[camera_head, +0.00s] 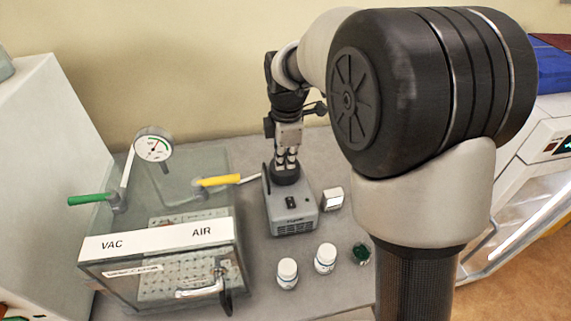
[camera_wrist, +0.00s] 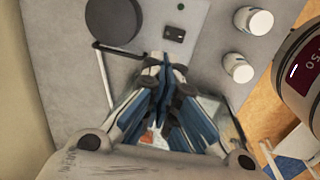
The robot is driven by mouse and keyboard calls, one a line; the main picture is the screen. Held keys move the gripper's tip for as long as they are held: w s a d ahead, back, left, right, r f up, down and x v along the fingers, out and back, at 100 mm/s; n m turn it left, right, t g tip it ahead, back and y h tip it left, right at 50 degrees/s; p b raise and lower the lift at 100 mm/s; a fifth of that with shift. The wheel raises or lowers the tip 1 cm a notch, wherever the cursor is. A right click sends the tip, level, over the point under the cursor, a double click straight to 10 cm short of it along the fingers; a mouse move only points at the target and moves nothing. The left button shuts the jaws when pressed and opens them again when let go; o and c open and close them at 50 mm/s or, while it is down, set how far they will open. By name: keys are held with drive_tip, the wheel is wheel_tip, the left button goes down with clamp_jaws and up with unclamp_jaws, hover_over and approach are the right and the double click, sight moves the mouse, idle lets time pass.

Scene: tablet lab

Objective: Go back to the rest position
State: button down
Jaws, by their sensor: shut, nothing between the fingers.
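My gripper (camera_head: 287,163) points down above a small grey benchtop device (camera_head: 291,222) with a black round top, in front of the beige wall. In the wrist view my gripper (camera_wrist: 165,64) is shut with nothing between its fingers. The device's black round top (camera_wrist: 114,18) lies to the upper left of the fingertips there, and its dark switch (camera_wrist: 174,33) is just above them. In the head view I cannot tell if the fingertips touch the black top.
A clear vacuum chamber (camera_head: 165,255) with a gauge and green and yellow valve handles stands left. Two white bottles (camera_head: 325,258) (camera_head: 287,273), a small white box (camera_head: 332,198) and a dark green item (camera_head: 361,253) are on the grey bench. My arm hides part of the right.

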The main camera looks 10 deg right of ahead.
idle(0.4)
drive_tip(key=s+d+r+m+t+b, duration=0.1)
drive_tip(key=s+r+m, duration=0.3)
drive_tip(key=s, duration=0.3)
drive_tip(key=s+d+r+m+t+b, duration=0.1)
drive_tip(key=s+r+m, duration=0.2)
drive_tip(key=s+m, duration=0.3)
drive_tip(key=s+d+f+m+t+b, duration=0.1)
drive_tip(key=s+f+m, duration=0.1)
drive_tip(key=s+m, duration=0.6)
drive_tip(key=shift+s+f+b, duration=0.4)
drive_tip(key=shift+s, duration=3.05)
drive_tip(key=shift+d, duration=0.1)
